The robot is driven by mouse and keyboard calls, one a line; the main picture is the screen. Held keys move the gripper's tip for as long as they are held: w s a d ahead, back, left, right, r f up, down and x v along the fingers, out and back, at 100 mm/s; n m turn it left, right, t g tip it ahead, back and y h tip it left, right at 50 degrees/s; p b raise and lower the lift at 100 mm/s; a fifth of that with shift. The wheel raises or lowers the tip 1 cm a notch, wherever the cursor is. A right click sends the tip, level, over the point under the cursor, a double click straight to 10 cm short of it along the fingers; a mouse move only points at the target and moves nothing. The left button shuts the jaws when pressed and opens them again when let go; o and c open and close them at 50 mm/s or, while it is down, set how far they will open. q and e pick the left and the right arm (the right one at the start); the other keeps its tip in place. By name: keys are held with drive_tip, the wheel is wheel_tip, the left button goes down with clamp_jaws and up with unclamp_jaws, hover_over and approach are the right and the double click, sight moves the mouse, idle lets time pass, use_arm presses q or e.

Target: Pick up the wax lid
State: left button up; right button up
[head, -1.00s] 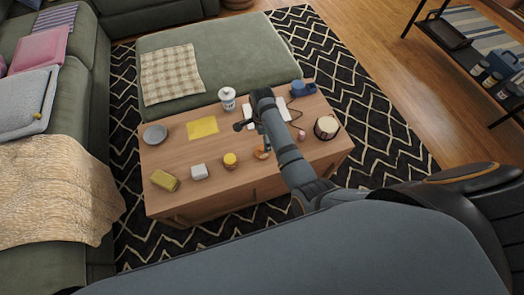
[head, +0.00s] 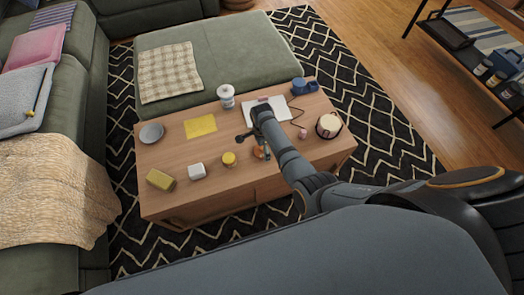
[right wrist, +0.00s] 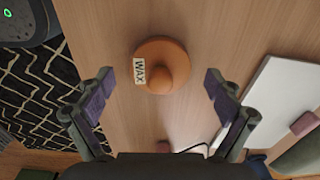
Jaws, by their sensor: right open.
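The wax lid (right wrist: 168,64) is an orange, round lid with a knob and a white label reading WAX. In the right wrist view it lies on the wooden table, ahead of and between my right gripper's spread fingers (right wrist: 158,100), touching neither. In the head view the lid (head: 259,152) is a small orange shape near the table's front edge, partly hidden by my right gripper (head: 250,138). That gripper is open and empty, above the table. My left gripper is not in view.
A white notebook (right wrist: 276,106) lies right of the lid.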

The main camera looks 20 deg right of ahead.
drive_tip(key=shift+r, duration=0.1)
drive_tip(key=c, duration=1)
drive_tip(key=shift+s, duration=0.1)
drive_tip(key=shift+c, duration=1)
